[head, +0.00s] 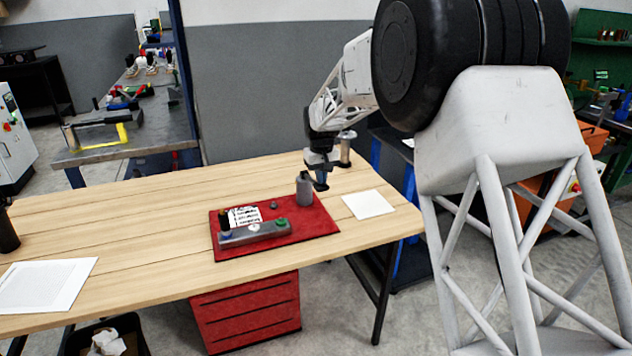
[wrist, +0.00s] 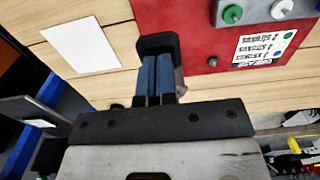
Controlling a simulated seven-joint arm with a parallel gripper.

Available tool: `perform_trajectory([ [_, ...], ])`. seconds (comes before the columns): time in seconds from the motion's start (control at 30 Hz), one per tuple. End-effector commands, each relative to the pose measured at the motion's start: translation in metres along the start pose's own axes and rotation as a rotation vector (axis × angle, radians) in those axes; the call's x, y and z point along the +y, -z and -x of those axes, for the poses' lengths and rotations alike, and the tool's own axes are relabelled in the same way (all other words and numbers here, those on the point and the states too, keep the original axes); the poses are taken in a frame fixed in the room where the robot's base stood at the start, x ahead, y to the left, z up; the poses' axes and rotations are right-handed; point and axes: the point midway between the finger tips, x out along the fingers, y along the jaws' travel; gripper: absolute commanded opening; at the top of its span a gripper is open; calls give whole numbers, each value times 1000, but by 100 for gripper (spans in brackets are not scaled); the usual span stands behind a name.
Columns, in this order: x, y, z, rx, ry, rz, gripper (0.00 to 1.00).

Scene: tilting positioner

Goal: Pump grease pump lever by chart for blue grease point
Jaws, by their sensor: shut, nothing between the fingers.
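My gripper (head: 321,184) is shut and empty, pointing down close to the right of the grey pump cylinder (head: 304,190) on the red mat. In the wrist view my gripper (wrist: 157,78) has its blue-grey fingers together and hides most of what lies below. I cannot tell whether it touches the pump; the lever is not clear. The white chart (head: 243,216) lies on the mat and also shows in the wrist view (wrist: 262,46), with green, white and blue dots. A grey bar (head: 262,233) in front carries a green grease point (head: 281,222) and a blue one (head: 226,234).
The red mat (head: 318,226) lies on a wooden table (head: 150,260). A white sheet (head: 368,204) is right of it, another (head: 45,285) far left. A metallic cylinder (head: 346,148) stands behind my gripper. The table left of the mat is mostly clear.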

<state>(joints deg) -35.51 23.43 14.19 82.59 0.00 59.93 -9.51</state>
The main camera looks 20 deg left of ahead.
Motion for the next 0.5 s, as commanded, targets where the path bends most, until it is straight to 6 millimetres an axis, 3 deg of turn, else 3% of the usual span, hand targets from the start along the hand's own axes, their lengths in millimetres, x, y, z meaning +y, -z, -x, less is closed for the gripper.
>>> perform_trajectory([
  [0.5,0,1,39,4,-1,0,0],
])
